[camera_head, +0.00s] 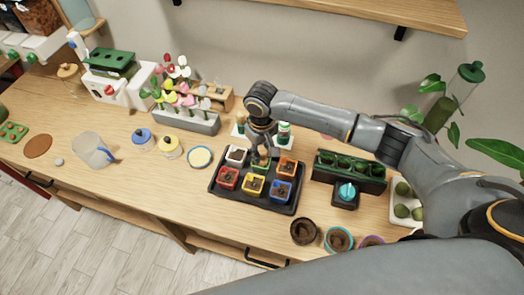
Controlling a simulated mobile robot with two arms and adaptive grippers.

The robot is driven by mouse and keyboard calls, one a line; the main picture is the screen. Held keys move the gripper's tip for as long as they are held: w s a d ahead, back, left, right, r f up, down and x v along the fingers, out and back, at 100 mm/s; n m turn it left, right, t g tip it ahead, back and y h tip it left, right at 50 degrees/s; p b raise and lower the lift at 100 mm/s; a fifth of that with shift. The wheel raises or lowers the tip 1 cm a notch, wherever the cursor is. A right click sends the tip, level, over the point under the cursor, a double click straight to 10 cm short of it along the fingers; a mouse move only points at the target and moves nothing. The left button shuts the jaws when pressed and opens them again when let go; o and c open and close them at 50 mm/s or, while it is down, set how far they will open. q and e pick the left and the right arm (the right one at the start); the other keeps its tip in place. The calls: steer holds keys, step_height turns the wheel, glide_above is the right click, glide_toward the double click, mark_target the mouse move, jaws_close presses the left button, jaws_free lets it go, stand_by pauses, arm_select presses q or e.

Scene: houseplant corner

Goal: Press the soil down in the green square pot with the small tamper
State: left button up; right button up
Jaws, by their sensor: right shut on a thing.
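Six small square pots stand in a black tray (225,196) in the middle of the bench. The green square pot (265,168) is in the back row, between a white pot (236,155) and an orange pot (287,167). My right gripper (261,146) points down over the green pot, shut on the small tamper (261,159). The tamper's lower end is at the green pot's mouth; I cannot tell whether it touches the soil. The gripper and tamper hide much of that soil. My left gripper is not in view.
Red (228,179), yellow (253,186) and blue (281,191) pots fill the tray's front row. A dark green planter (350,167) stands right of the tray, round soil bowls (303,231) in front. Flowers in a grey trough (186,120) stand behind left.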

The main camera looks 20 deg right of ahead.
steer(key=shift+s+f, duration=0.1)
steer(key=shift+s, duration=0.05)
step_height(320, 180, up, 3)
steer(key=p, duration=0.3)
steer(key=shift+f, duration=0.1)
step_height(320, 180, up, 2)
steer(key=shift+p, duration=0.8)
steer(key=shift+r, duration=1.15)
